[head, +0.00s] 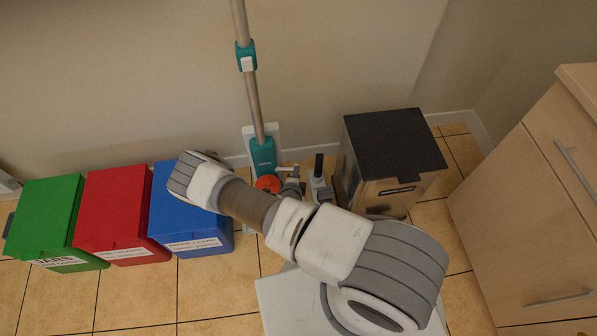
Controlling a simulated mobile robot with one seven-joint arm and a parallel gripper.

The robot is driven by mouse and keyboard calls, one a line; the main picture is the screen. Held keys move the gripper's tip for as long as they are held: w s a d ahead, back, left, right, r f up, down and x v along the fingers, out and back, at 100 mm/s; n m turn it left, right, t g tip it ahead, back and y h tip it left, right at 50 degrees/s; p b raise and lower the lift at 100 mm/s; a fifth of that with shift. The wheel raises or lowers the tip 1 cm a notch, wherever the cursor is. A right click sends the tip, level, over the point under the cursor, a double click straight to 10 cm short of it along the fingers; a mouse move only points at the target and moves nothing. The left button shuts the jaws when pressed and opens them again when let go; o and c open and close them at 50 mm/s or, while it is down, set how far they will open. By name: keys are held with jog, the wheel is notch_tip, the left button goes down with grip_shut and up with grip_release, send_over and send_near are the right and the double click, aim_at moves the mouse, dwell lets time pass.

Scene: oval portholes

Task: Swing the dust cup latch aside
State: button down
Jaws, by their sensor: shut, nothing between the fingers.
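A stick vacuum stands against the wall, its teal body (263,155) low on a long metal tube (252,100). An orange-red round part (268,184) shows just below the teal body. I cannot tell whether it belongs to the dust cup, and I cannot make out the latch. Small grey and whitish parts (290,177) sit right of the orange part, too small to tell apart. My arm crosses in front, from the lower right to a bend left of the vacuum, and hides the vacuum's lower end. I cannot make out my gripper or its fingers.
A blue bin (190,217), a red bin (112,215) and a green bin (45,220) stand at the left. A black-lidded metal bin (397,150) stands right of the vacuum, with a small black-handled item (319,168) between. A wooden cabinet (530,200) fills the right.

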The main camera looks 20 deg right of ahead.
jog(key=shift+w+d+p, duration=0.35)
jog(key=shift+w+d, duration=0.1)
jog(key=shift+w, duration=0.15)
jog(key=shift+a, duration=0.1)
